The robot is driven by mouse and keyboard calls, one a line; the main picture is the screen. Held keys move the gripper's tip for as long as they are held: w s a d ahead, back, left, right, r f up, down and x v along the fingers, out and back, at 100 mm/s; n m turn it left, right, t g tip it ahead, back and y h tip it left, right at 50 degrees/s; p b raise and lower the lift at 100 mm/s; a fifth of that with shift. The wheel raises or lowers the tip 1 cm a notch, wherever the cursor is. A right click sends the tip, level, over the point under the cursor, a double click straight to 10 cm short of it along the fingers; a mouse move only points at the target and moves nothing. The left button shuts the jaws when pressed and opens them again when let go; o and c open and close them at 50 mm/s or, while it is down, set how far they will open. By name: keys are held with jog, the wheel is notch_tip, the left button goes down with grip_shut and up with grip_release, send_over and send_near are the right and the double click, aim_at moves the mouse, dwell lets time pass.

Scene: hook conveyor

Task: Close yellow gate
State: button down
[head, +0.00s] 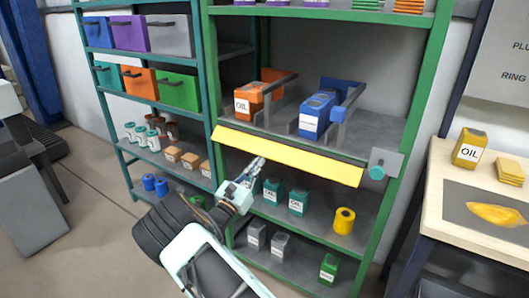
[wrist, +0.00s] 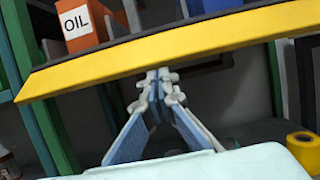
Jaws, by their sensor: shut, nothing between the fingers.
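The yellow gate (head: 290,156) is a long flat bar along the front of a shelf in the green rack, tilted down to the right in the head view. In the wrist view the yellow gate (wrist: 170,45) crosses the upper part of the picture. My gripper (head: 257,163) is shut and empty, at the gate's lower edge left of its middle. In the wrist view my gripper's fingertips (wrist: 157,75) are together just under the gate's lower edge; I cannot tell whether they touch it.
Behind the gate stand an orange oil can (head: 250,98) and a blue can (head: 318,112) between grey dividers. A grey plate with a teal knob (head: 377,172) is at the gate's right end. Teal cans (head: 298,200) and a yellow roll (head: 343,220) stand on the shelf below.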

jog(key=r+p, duration=0.1)
jog(key=r+g+y+p, duration=0.1)
jog(key=p, duration=0.1)
jog(key=s+r+g+p, duration=0.1)
jog(key=shift+a+p, duration=0.4)
jog(key=p, duration=0.2)
jog(key=r+g+y+p, duration=0.1)
jog(key=p, duration=0.1)
jog(key=r+g+y+p, duration=0.1)
jog(key=p, duration=0.1)
jog(key=shift+s+a, duration=0.25)
jog(key=shift+s, duration=0.1)
notch_tip(320, 180, up, 8)
jog(key=g+y+p, duration=0.4)
jog(key=g+p, duration=0.2)
jog(key=p, duration=0.7)
send_over(261, 152)
jog(key=shift+w+d+r, duration=0.65)
jog(key=shift+w+r, duration=0.2)
jog(key=shift+r, duration=0.05)
jog(key=shift+d+r, duration=0.1)
